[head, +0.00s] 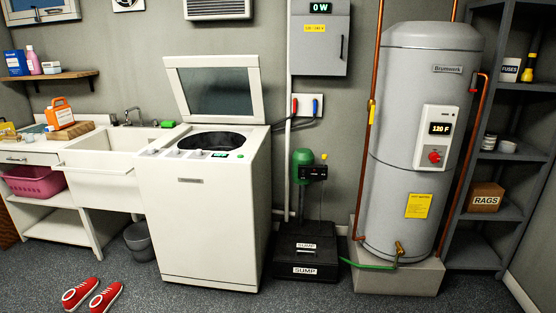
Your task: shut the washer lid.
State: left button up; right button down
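The washer (205,225) is a white top-loading machine standing left of the middle in the head view. Its lid (216,90), a white frame around a dark glass pane, stands open, tilted back a little past upright at the rear of the top. The round dark drum opening (211,141) shows in front of the lid. Knobs and a small green-lit display sit along the front edge of the top. Neither of my grippers is in view.
A white sink (97,182) adjoins the washer's left side. A black sump box (304,251) and a grey water heater (415,150) stand to its right. Red shoes (92,294) lie on the floor at the front left. The floor before the washer is clear.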

aim_at(251, 61)
jog(key=i+j+u, duration=0.15)
jog(key=i+u, duration=0.2)
jog(key=i, duration=0.2)
jog(key=i+u, duration=0.35)
jog(key=i, duration=0.2)
jog(key=i+l+u, duration=0.15)
jog(key=i+u, duration=0.25)
jog(key=i+j+z, duration=0.3)
jog(key=i, duration=0.4)
jog(key=i+j+z, duration=0.3)
jog(key=i+j, duration=0.3)
